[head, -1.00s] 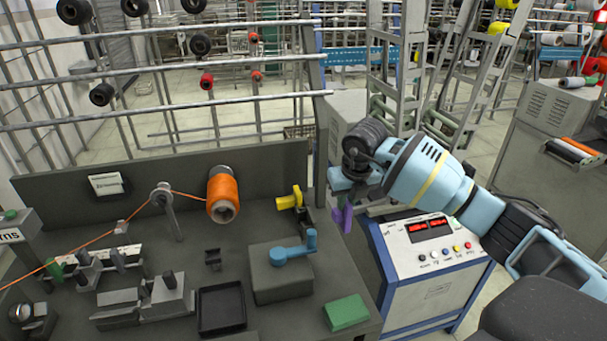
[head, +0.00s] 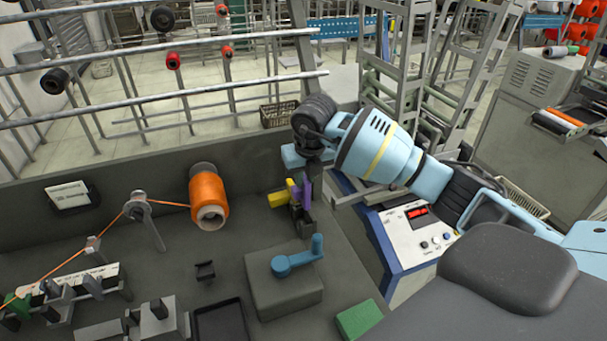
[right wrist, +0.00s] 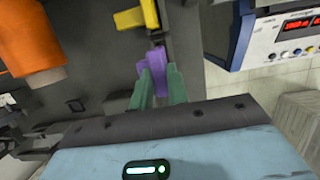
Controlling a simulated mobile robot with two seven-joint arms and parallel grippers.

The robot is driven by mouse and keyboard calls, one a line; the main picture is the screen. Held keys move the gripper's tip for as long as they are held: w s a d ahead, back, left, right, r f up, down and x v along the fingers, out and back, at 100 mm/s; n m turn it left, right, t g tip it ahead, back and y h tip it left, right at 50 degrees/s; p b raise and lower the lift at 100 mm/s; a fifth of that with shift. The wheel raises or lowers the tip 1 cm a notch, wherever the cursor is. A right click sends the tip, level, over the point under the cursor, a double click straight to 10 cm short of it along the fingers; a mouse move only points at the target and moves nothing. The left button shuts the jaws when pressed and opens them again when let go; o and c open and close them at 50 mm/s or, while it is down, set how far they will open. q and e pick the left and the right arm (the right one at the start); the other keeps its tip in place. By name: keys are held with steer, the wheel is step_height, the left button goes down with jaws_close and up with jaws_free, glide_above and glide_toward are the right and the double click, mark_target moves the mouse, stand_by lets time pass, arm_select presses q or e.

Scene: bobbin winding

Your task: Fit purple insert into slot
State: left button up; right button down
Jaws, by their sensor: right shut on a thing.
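The purple insert (head: 307,190) is held by my right gripper (head: 306,178) near the back right of the work table. In the right wrist view the purple insert (right wrist: 158,72) sits between the two green fingers (right wrist: 161,85), which are shut on it. A yellow piece (head: 278,199) and a dark upright holder (head: 298,218) stand right by it; the yellow piece also shows in the right wrist view (right wrist: 132,20). I cannot tell whether the insert touches the holder, and no slot shows clearly. My left gripper is out of view.
A blue crank handle (head: 297,262) on a grey block (head: 285,290) stands in front of the holder. An orange bobbin (head: 208,195) is to the left. A green block (head: 358,318) lies at the front right. A control box (head: 412,230) with a red display stands right of the table.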

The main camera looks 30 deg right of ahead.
mark_target(304, 199)
steer(key=shift+f+b, duration=0.3)
steer(key=shift+f, duration=0.65)
steer(key=shift+r, duration=0.3)
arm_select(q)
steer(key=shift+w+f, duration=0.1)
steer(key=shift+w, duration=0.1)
arm_select(e)
steer(key=shift+w, duration=0.15)
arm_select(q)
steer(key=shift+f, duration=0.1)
arm_select(e)
steer(key=shift+f, duration=0.25)
